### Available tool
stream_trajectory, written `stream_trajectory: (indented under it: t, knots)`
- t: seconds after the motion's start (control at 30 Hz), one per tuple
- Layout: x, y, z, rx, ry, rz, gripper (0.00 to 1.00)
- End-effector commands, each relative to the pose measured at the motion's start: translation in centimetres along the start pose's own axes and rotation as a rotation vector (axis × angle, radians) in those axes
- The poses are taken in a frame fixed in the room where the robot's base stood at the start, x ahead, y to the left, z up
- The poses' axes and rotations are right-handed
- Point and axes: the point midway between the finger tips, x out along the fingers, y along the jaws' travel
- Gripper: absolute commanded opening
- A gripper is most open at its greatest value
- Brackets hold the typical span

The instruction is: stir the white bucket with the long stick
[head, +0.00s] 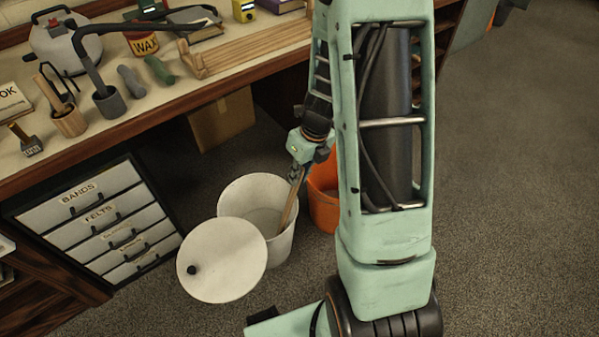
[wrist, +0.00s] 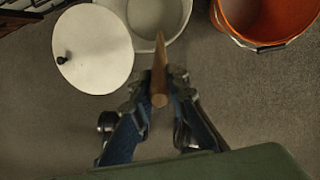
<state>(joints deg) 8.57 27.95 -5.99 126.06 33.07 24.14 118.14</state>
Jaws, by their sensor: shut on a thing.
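The white bucket (head: 284,241) stands on the floor below the workbench, with its top open. It also shows at the top of the wrist view (wrist: 181,14). The long wooden stick (head: 290,208) slants down from my gripper (head: 299,172), and its lower end is inside the bucket. In the wrist view the stick (wrist: 160,75) is held between the two fingers of my gripper (wrist: 159,92), with its near end toward the camera. I cannot tell whether the stick touches the bucket's bottom or what the pale inside holds.
A round white lid (head: 222,262) with a dark knob leans or lies against the bucket's front left. An orange bucket (head: 322,207) stands close on the right, partly behind my arm. A drawer unit (head: 105,219) is to the left. The carpet on the right is clear.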

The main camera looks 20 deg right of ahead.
Motion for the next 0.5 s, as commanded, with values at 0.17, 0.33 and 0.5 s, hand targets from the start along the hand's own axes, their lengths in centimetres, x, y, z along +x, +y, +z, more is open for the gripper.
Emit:
stream_trajectory:
  t: [0.17, 0.33, 0.5]
  knots:
    - [2.0, -0.2, -0.4, 0.001, 0.001, 0.0, 0.0]
    - [3.5, -0.4, -0.6, 0.0, 0.0, 0.0, 0.0]
    - [5.0, -0.5, -0.9, 0.001, 0.001, 0.0, 0.0]
